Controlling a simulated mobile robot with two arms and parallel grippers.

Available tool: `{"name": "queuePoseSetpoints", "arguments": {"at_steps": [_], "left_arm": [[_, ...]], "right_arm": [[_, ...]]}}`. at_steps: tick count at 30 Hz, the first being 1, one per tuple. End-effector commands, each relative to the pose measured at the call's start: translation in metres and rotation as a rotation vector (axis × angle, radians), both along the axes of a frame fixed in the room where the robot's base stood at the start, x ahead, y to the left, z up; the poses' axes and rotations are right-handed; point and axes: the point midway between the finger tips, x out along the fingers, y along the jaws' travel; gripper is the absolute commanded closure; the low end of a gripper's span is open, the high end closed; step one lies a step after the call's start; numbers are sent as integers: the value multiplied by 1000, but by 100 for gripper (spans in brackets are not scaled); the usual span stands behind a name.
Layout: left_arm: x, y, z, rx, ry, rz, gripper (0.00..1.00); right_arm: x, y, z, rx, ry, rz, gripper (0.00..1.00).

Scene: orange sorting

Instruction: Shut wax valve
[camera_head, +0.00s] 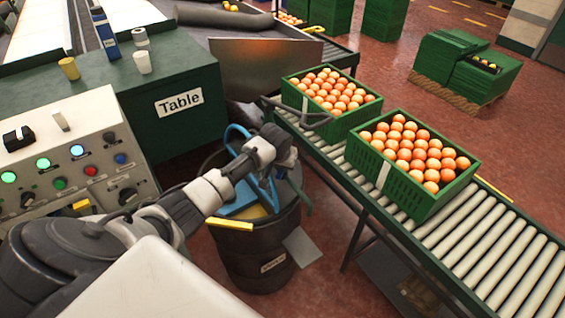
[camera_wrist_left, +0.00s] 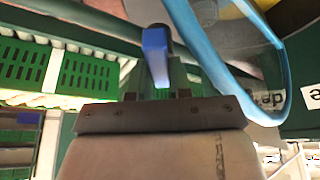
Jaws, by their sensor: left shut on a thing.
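My left arm reaches in from the left in the head view, and my left gripper (camera_head: 284,168) is over the dark bin beside the conveyor. In the left wrist view a blue lever-like handle (camera_wrist_left: 156,48), which looks like the wax valve's handle, stands between the fingers of my left gripper (camera_wrist_left: 158,88). The gripper is shut on it. The valve body is hidden, and I cannot tell the valve's position. My right gripper is in neither view.
The dark bin (camera_head: 252,262) holds blue and yellow items, with a blue hose (camera_head: 262,185) looping nearby. The roller conveyor (camera_head: 470,235) carries two green crates of oranges (camera_head: 440,200). A control panel (camera_head: 75,165) and green table (camera_head: 130,95) are at left.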

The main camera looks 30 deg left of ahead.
Motion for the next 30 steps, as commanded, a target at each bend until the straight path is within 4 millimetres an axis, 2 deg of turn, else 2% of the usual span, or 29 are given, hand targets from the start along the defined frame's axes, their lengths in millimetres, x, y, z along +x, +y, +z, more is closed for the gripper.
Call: {"name": "queuePoseSetpoints", "arguments": {"at_steps": [6,18,30], "left_arm": [[-1,2,2,-2,3,-157,100],[0,4,0,-1,1,-438,100],[0,5,0,0,1,-549,100]], "right_arm": [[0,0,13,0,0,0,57],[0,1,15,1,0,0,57],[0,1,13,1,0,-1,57]]}}
